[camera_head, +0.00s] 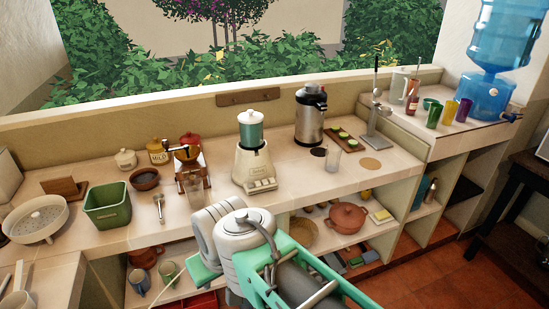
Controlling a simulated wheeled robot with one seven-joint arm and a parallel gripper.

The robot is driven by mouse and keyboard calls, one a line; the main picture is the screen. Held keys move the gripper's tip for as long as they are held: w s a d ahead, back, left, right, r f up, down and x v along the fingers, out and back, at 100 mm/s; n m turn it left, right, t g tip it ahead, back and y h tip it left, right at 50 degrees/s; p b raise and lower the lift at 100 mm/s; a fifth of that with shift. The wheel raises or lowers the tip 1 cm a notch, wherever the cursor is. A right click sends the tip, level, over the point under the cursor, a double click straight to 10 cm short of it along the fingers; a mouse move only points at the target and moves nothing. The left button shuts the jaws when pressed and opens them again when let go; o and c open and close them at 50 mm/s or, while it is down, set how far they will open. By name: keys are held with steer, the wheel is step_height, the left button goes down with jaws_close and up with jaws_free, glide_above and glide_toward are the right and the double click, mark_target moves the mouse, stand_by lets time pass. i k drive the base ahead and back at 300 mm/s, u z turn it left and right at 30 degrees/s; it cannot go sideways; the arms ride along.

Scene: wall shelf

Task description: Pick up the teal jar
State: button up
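The teal jar (251,134) is the upper part of a blender, with a white lid and knob on top. It stands upright on the cream blender base (255,170), near the middle of the counter. A part of my arm, white and teal, shows in front of the counter at the bottom centre, below the blender. I make out no gripper fingers, and nothing of mine touches the jar.
A steel flask (311,117) stands right of the blender, with a glass (333,160) before it. A wooden stand (192,175) is to the left, then a green bin (107,206). Open shelves below hold an orange pot (347,217). The counter directly around the blender is mostly clear.

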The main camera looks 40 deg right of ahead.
mark_target(252, 136)
steer(key=z, duration=0.15)
steer(key=i, duration=0.95)
steer(key=u, duration=0.15)
